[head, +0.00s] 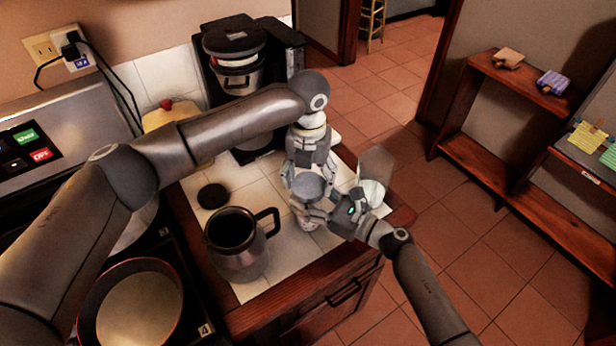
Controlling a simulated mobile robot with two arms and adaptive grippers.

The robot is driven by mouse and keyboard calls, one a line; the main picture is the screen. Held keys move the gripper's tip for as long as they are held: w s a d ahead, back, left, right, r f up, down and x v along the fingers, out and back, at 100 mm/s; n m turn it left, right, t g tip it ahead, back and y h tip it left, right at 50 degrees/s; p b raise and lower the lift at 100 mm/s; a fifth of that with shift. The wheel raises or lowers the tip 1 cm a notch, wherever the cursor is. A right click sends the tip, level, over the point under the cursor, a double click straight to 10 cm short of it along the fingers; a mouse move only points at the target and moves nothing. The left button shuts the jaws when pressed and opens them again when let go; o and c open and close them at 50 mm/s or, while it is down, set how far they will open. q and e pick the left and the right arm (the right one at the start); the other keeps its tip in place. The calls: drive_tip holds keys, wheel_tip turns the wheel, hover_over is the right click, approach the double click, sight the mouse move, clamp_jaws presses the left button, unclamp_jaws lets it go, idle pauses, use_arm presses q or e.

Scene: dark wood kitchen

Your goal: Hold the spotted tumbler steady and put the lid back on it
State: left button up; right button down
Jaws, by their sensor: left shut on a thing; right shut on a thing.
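The lid (307,186) is a grey-blue disc at the right part of the tiled counter. My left gripper (306,180) comes down from above and is shut on the lid, its fingers on either side. The spotted tumbler (308,225) is pale and stands directly below the lid, mostly covered by my fingers. My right gripper (312,213) reaches in from the right and is shut on the tumbler's side. The lid is over the tumbler's top; I cannot tell whether it touches the rim.
A steel mug (237,262) with a handle stands left of the tumbler, with a black disc (213,195) behind it. A clear glass container (376,165) stands close on the right. A coffee maker (236,45) is at the back. The counter's wooden edge (290,292) is in front.

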use_arm(q)
drive_tip(key=shift+m, duration=0.5)
drive_tip(key=o, duration=0.9)
drive_tip(key=shift+o, duration=0.2)
wheel_tip(320, 180, up, 12)
use_arm(e)
drive_tip(key=shift+c, duration=2.1)
unclamp_jaws()
